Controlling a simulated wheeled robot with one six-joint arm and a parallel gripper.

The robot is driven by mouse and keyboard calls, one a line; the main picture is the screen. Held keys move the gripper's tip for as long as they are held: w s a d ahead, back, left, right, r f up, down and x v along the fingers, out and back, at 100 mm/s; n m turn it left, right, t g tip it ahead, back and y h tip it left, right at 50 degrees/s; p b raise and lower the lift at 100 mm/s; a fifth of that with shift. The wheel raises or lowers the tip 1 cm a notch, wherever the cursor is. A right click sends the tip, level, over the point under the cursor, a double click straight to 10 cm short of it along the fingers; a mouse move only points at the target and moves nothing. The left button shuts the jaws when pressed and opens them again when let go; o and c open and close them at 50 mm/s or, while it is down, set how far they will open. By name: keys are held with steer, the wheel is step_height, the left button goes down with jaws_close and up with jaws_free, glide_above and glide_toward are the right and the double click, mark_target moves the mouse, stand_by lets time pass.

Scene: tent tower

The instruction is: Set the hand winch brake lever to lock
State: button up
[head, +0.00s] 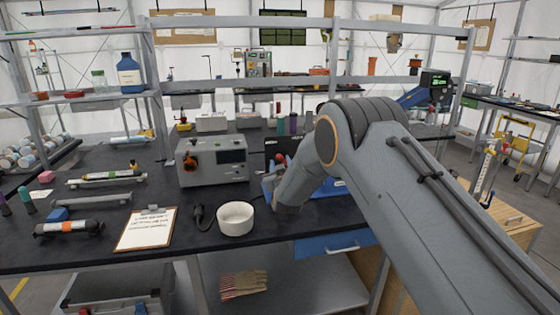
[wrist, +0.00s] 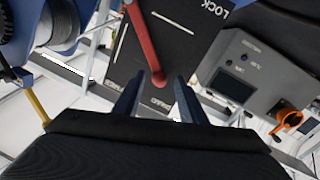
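The winch's red brake lever (wrist: 145,40) shows in the wrist view on a dark panel (wrist: 185,55). It runs from a round pivot near the fingertips to the top edge. The word LOCK is printed at the panel's upper right, and the lever points left of it. Two white lines mark the panel, one on each side of the lever. My gripper (wrist: 157,82) is open, its fingers apart, with the pivot end showing between the tips; contact cannot be told. In the head view my arm hides much of the blue winch (head: 334,187).
A grey instrument with an orange knob (head: 215,165) stands left of the winch; it also shows in the wrist view (wrist: 232,85). A white bowl (head: 236,219), black handheld tool (head: 201,216) and clipboard (head: 147,230) lie on the dark bench (head: 120,200). A shelf frame (head: 260,85) rises behind.

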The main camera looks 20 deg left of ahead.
steer(key=shift+w+a, duration=0.25)
steer(key=shift+w, duration=0.4)
jaws_close()
steer(key=shift+f, duration=0.15)
